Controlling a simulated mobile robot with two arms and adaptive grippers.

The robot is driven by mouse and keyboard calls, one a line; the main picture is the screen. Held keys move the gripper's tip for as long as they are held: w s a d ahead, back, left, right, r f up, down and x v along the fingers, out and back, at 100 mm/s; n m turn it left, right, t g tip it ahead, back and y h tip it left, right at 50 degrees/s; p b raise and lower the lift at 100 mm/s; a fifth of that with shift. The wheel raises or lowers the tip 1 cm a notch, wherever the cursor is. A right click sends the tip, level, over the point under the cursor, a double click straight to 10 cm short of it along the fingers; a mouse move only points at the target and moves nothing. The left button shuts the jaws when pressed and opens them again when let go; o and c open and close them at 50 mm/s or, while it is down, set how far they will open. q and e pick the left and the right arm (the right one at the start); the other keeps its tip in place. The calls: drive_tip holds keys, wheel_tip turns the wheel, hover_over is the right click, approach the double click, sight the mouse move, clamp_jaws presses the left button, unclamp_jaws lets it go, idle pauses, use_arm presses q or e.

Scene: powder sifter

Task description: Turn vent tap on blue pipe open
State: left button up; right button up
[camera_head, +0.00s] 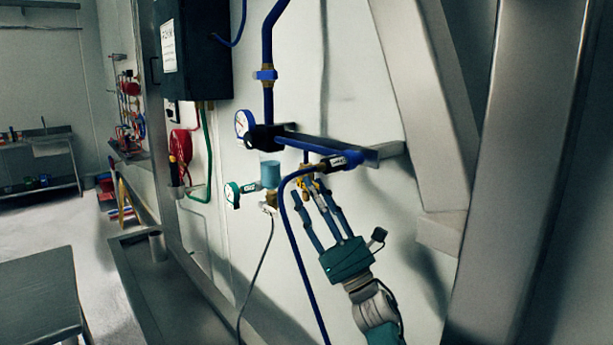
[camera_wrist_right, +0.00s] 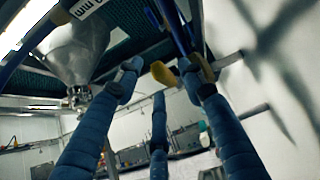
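The blue pipe (camera_head: 267,45) comes down the white wall to a gauge and a horizontal run with a labelled blue section. The small yellow tap (camera_head: 309,185) hangs just below that labelled section. In the right wrist view its yellow handle (camera_wrist_right: 164,73) shows near the fingertips. My right gripper (camera_head: 313,191) reaches up from below, its three blue fingers spread around the tap. The fingers (camera_wrist_right: 158,82) stand apart in the right wrist view. Whether a fingertip touches the handle is unclear. Fingers partly hide the tap in the head view. My left gripper is not in view.
A blue hose (camera_head: 290,225) loops down just left of my right fingers. A blue-rimmed gauge (camera_head: 244,124) and a green-rimmed gauge (camera_head: 232,195) are further left. A metal bracket (camera_head: 375,153) juts from the wall. Slanted steel beams (camera_head: 430,100) stand at right.

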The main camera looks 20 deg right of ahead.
drive_tip(key=shift+x, duration=1.1)
drive_tip(key=c, duration=0.4)
clamp_jaws()
drive_tip(key=r+g+p, duration=0.2)
drive_tip(key=p, duration=0.5)
drive_tip(key=shift+h, duration=0.4)
drive_tip(key=shift+f+g+p, duration=0.15)
drive_tip(key=shift+g+p, duration=0.15)
drive_tip(key=shift+p, duration=0.35)
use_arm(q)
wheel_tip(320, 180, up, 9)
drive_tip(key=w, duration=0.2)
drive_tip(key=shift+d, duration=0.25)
use_arm(e)
drive_tip(key=shift+f, duration=0.1)
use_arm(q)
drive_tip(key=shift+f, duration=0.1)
